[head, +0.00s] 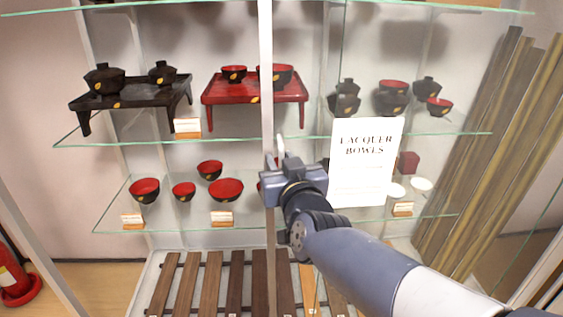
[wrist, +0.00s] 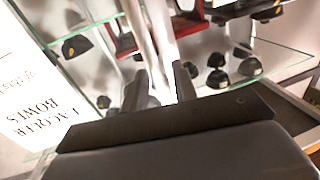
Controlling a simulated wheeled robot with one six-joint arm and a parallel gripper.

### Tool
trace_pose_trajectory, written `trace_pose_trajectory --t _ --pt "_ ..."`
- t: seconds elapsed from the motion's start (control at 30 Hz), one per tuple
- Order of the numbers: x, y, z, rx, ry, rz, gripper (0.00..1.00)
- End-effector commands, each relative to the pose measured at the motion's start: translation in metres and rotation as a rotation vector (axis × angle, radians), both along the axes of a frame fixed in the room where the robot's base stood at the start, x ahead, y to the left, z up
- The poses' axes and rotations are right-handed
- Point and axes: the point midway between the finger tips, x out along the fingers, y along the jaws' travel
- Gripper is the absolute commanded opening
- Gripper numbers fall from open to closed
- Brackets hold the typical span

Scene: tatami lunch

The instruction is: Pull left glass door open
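The left glass door fills the left and middle of the head view; its pale upright frame edge (head: 266,70) runs from top to bottom. My gripper (head: 280,152) is at this edge, at about mid-height, in front of the lower shelf. A small pale upright piece shows at its tip, but I cannot tell whether it is a handle or a finger. In the wrist view, the two dark fingers of my gripper (wrist: 160,88) stand apart, with a pale bar (wrist: 166,50) running between or just beyond them. Contact with the bar cannot be made out.
A white "Lacquer Bowls" sign (head: 366,165) is right of my gripper. Behind the glass, shelves hold a black tray table (head: 130,93), a red one (head: 255,92) and several bowls. A red extinguisher (head: 14,275) stands at lower left. Tall wooden poles (head: 490,150) show at right.

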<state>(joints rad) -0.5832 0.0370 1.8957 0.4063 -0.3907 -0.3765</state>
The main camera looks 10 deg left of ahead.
Motion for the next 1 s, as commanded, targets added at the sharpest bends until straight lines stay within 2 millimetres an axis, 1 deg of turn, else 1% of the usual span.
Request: trace_pose_trajectory --t 0.23,0.37,0.47,0.7,0.8,1.0 --pt "-0.002 -0.001 0.0 0.0 0.0 0.0 0.27" --pt "-0.012 -0.005 0.002 0.002 -0.001 0.0 0.27" --pt "-0.026 -0.012 0.002 0.002 -0.001 0.001 0.27" --pt "-0.064 -0.029 0.003 0.002 -0.002 0.001 0.27" --pt "-0.078 -0.035 0.002 0.002 -0.001 0.002 0.27" --pt "-0.094 -0.043 0.002 0.0 -0.001 0.001 0.27"
